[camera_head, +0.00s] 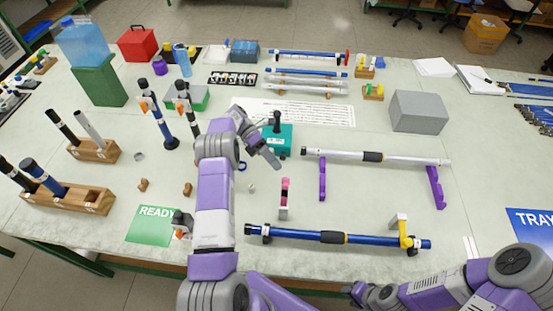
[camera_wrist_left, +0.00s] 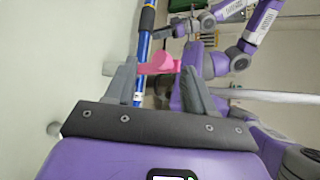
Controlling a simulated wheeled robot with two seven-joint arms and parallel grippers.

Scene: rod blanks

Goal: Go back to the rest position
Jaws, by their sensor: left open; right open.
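My left arm reaches up over the middle of the table in the head view. Its gripper (camera_head: 265,150) is above the table, left of the teal block (camera_head: 277,140). In the left wrist view the left gripper's fingers (camera_wrist_left: 160,70) are apart. A pink piece (camera_wrist_left: 158,65) and a blue rod (camera_wrist_left: 146,40) show beyond them, and I see nothing held. My right gripper (camera_head: 366,294) is low at the front edge of the table, with its arm coming in from the lower right. Its fingertips are small and partly unclear, and no object shows in it.
A blue rod (camera_head: 300,235) lies across supports near the front edge. A white rod (camera_head: 410,160) rests on purple supports behind it. A pink-topped stand (camera_head: 284,192) is between. Wooden racks (camera_head: 95,152) hold upright rods at left. A grey box (camera_head: 418,112) stands at right.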

